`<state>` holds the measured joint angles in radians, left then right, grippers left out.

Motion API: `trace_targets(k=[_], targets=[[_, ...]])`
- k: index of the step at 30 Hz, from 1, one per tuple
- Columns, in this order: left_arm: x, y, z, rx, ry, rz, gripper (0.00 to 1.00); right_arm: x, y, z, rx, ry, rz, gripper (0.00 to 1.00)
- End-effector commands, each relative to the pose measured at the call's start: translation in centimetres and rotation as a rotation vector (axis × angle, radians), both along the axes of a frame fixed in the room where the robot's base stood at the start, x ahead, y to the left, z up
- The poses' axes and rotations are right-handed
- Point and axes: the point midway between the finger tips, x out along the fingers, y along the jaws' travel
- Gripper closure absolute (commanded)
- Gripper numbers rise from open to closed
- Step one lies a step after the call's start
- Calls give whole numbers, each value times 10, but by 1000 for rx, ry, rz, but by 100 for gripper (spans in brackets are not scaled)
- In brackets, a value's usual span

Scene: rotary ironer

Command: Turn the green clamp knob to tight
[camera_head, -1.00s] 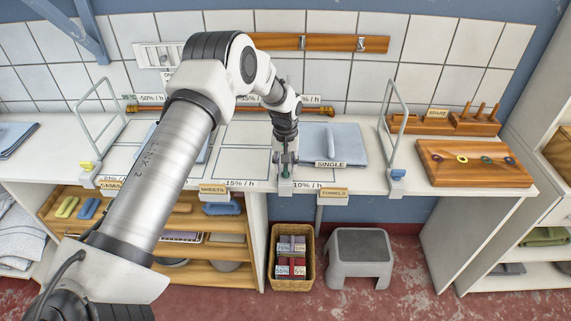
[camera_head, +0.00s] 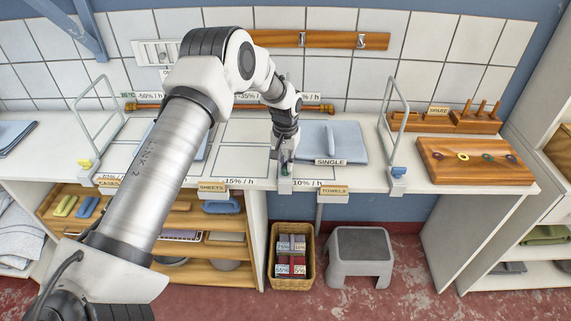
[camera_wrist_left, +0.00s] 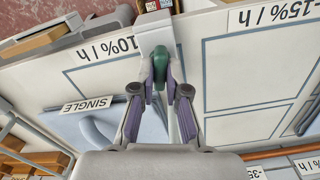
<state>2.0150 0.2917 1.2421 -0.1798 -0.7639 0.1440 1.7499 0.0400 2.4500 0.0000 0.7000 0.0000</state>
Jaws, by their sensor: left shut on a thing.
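The green clamp knob (camera_wrist_left: 160,62) sits on a pale clamp bracket at the front edge of the worktop. In the left wrist view it lies between the fingertips of my left gripper (camera_wrist_left: 161,82), which is shut on it. In the head view my left gripper (camera_head: 286,157) points down at the front edge, between the 15% and 10% labels. There the gripper mostly hides the knob. I cannot read any tight mark on the clamp.
A blue folded cloth (camera_head: 345,143) with a SINGLE label lies right of the gripper. Wire frames with a yellow knob (camera_head: 86,165) and a blue knob (camera_head: 398,172) stand left and right. A wooden board (camera_head: 470,170) lies at the right. A basket (camera_head: 277,275) and grey stool (camera_head: 360,255) stand below.

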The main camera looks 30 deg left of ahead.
Motion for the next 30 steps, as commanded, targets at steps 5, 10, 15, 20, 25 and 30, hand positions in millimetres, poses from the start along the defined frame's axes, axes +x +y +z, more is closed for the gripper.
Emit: trace_targets(k=[5,10,15,20,25,30], targets=[[0,0,-2,0,0,-161,100,0,0,-7,0,0,0,50],[0,0,-2,0,1,-323,100,0,0,-11,0,0,0,50],[-1,0,-2,0,2,-485,100,0,0,-15,0,0,0,50],[0,0,-1,0,2,-636,100,0,0,-18,0,0,0,50],[0,0,-1,-1,2,-798,100,0,0,-22,0,0,0,50],[0,0,-1,-1,1,-956,100,0,0,-24,0,0,0,50]])
